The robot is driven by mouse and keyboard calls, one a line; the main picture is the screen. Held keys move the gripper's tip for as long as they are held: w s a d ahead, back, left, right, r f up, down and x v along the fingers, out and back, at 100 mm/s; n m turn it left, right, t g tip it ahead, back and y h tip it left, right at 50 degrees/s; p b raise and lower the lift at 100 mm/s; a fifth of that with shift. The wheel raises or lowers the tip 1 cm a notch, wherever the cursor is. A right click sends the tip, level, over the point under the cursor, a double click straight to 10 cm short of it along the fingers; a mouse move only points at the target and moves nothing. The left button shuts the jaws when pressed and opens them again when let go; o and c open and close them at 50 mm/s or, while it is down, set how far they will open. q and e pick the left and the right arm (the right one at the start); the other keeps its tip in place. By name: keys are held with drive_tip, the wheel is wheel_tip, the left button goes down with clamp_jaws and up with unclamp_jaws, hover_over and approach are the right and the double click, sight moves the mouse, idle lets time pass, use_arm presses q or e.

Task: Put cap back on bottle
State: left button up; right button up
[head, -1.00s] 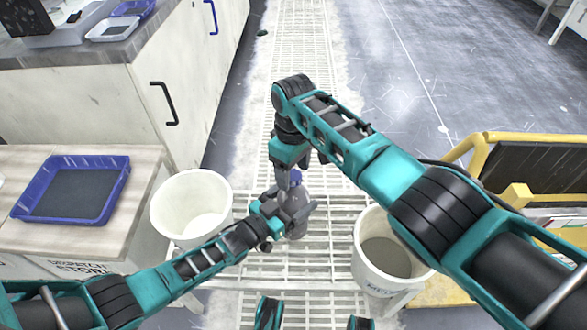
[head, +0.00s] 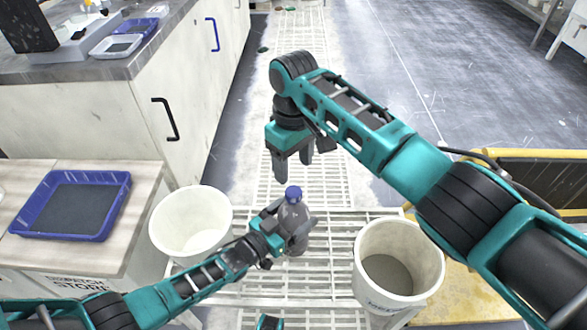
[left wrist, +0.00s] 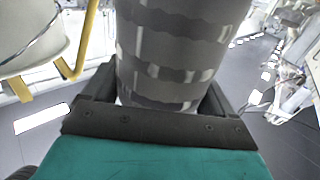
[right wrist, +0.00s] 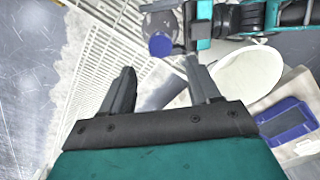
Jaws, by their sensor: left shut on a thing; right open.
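A grey bottle (head: 294,220) with a blue cap (head: 293,194) on its top stands upright between the fingers of my left gripper (head: 295,232). The left gripper is shut on the bottle's body. The banded grey body fills the left wrist view (left wrist: 172,55). My right gripper (head: 294,172) is open and empty, pointing down just above the blue cap. In the right wrist view the blue cap (right wrist: 160,45) shows beyond the open fingers (right wrist: 165,88), clear of them. I cannot tell how firmly the cap is seated.
A white bucket (head: 190,222) stands left of the bottle, and another bucket (head: 400,240) stands to its right. A blue tray (head: 120,205) lies on the left bench. A white slatted rack (head: 325,265) is below the bottle. A yellow-framed stand (head: 470,275) is at right.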

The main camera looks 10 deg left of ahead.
sight(293, 191)
drive_tip(key=shift+r, duration=0.25)
drive_tip(key=shift+s, duration=0.1)
drive_tip(key=shift+f, duration=4.05)
drive_tip(key=c, duration=1.1)
drive_tip(key=m, duration=0.5)
drive_tip(key=o, duration=1.2)
